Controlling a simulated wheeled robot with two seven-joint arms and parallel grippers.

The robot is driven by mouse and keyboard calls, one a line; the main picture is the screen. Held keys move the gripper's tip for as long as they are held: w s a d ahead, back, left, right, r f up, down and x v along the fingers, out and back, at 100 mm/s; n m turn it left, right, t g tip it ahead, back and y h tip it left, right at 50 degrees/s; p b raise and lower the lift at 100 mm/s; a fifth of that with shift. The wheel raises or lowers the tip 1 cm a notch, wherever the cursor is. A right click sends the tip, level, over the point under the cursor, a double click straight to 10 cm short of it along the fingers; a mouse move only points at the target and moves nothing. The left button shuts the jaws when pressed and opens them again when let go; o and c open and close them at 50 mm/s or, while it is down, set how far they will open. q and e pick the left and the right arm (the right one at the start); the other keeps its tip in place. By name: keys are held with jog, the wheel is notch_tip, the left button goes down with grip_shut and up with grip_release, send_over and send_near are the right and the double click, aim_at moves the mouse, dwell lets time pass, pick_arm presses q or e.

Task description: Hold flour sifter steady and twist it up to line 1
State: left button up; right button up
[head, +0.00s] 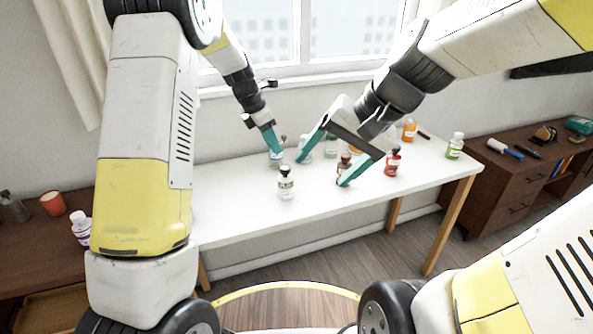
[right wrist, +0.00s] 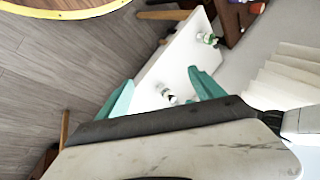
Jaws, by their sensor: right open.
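I cannot make out a flour sifter; several small capped bottles stand on the white table. My right gripper (head: 321,172) is open, its teal fingers spread above the table, with a brown bottle (head: 343,168) by its right finger. In the right wrist view its fingers (right wrist: 159,76) are apart and a bottle with a white and dark label (right wrist: 168,95) shows in the gap. My left gripper (head: 276,151) points down at a pale bottle (head: 276,159) at the table's back. Its fingers overlap in the view, so its opening and any contact are unclear.
A clear bottle with a dark cap (head: 286,184) stands at the front of the white table (head: 235,215). A red bottle (head: 392,162), an orange bottle (head: 409,130) and a green-labelled bottle (head: 454,147) stand to the right. A brown cabinet (head: 505,185) holds tools. The table's front left is clear.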

jog(key=w+a+f+m+g+y, duration=0.1)
jog(key=w+a+f+m+y, duration=0.35)
jog(key=w, duration=0.35)
jog(key=m+t+y, duration=0.2)
jog(key=m+t, duration=0.2)
jog(key=m, duration=0.9)
send_over(285, 187)
jog(key=s+d, duration=0.3)
jog(key=s, duration=0.3)
notch_tip(285, 187, down, 14)
jog(key=w+f+m, duration=0.1)
jog(key=f+m, duration=0.1)
jog(key=f, duration=0.1)
jog(key=w+d+f+m+t, duration=0.1)
jog(key=w+f, duration=0.1)
jog(key=f, duration=0.1)
jog(key=w+d+f+m+t+h, duration=0.1)
jog(key=f+m, duration=0.1)
jog(key=f, duration=0.1)
jog(key=shift+w+d+m, duration=0.2)
jog(key=shift+m, duration=0.15)
jog(key=shift+w+a+f+h, duration=0.1)
jog(key=shift+w+f+h, duration=0.05)
jog(key=shift+h, duration=0.1)
jog(key=x, duration=0.7)
jog(key=shift+w+a, duration=0.1)
jog(key=shift+a, duration=0.05)
jog(key=c, duration=1.6)
jog(key=shift+o, duration=0.2)
